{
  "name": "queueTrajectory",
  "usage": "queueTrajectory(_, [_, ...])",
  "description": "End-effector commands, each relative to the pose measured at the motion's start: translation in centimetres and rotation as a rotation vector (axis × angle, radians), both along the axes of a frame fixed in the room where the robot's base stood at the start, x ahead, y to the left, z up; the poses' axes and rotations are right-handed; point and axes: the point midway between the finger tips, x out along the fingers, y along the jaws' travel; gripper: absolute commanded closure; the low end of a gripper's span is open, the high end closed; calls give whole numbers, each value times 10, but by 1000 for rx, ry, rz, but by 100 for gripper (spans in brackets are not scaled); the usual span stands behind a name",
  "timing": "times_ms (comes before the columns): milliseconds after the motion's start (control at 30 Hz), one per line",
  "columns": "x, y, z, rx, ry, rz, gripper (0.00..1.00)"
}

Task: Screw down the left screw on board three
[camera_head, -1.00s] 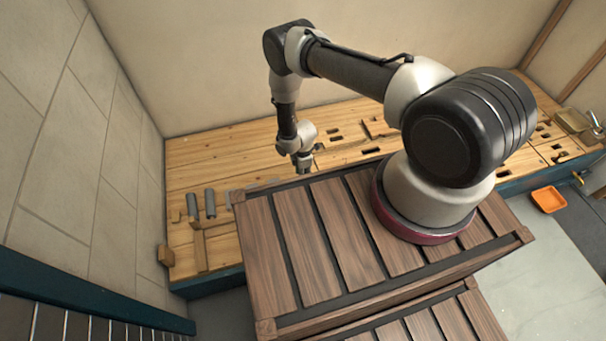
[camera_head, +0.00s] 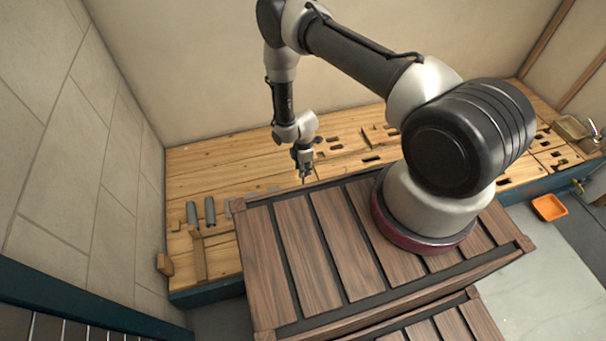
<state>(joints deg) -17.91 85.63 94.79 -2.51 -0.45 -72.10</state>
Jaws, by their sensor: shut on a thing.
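My gripper (camera_head: 304,174) points down over the wooden bench (camera_head: 215,155), just beyond the far edge of the slatted crate top. It is shut on a thin dark thing, too small in the view to name. The bench carries boards with dark slots (camera_head: 372,158) to the right of my gripper. I cannot tell which one is board three. The left screw cannot be made out.
Two grey cylinders (camera_head: 210,211) stand at the bench's left, beside a wooden bracket (camera_head: 199,256). The brown slatted crate (camera_head: 310,250) fills the foreground and hides part of the bench. An orange tray (camera_head: 549,207) lies at the right.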

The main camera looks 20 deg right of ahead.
Motion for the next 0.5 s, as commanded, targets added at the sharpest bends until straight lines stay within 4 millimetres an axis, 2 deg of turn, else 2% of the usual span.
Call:
queueTrajectory(67, [-1, -10, 5, 0, 1, -20, 99])
queueTrajectory(167, [-12, -37, 0, -1, 5, -70, 99])
queueTrajectory(333, [-49, -92, -21, -1, 5, -158, 99])
queueTrajectory(500, [-77, -124, -37, 0, 3, -147, 99])
